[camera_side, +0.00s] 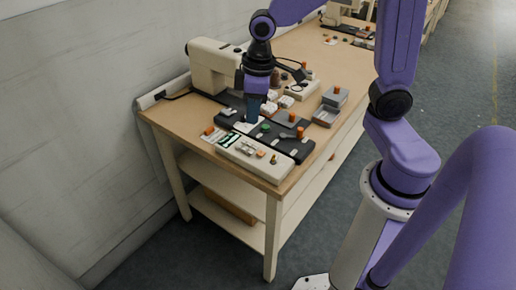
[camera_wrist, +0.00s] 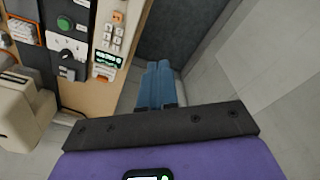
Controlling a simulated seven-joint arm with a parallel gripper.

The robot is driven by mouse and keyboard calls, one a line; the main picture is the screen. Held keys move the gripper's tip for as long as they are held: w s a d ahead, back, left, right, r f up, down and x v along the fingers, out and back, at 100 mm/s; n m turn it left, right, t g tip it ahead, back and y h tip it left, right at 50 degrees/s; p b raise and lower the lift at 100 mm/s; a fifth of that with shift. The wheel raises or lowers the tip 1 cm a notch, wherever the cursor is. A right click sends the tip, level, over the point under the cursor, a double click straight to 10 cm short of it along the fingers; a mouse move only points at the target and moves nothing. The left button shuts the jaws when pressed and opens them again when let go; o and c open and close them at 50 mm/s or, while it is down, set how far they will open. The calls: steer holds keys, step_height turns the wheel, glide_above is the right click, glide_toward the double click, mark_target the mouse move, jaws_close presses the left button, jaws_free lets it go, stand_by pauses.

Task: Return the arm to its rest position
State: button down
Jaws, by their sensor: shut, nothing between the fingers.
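My purple arm reaches over the wooden workbench (camera_side: 175,121) in the side view. My gripper (camera_side: 253,120) points down above the bench, near the black and white devices there. Its blue fingers are shut with nothing between them. In the wrist view the closed fingers of my gripper (camera_wrist: 157,68) show side by side, beyond the bench edge in that picture. The exact height of the fingertips above the bench is hard to tell.
A cream sewing machine (camera_side: 214,66) stands at the bench's back left. A long white control panel (camera_side: 262,161) lies at the front edge, beside a black panel (camera_side: 296,147). Grey bins (camera_side: 326,116) sit to the right. A wall (camera_side: 75,110) borders the left side.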

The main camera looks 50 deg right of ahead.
steer(key=s+d+n, duration=0.1)
steer(key=s+n, duration=0.4)
steer(key=s, duration=1.3)
steer(key=shift+d+r+n+g, duration=0.25)
steer(key=shift+r+n+g, duration=0.05)
steer(key=shift+g, duration=0.1)
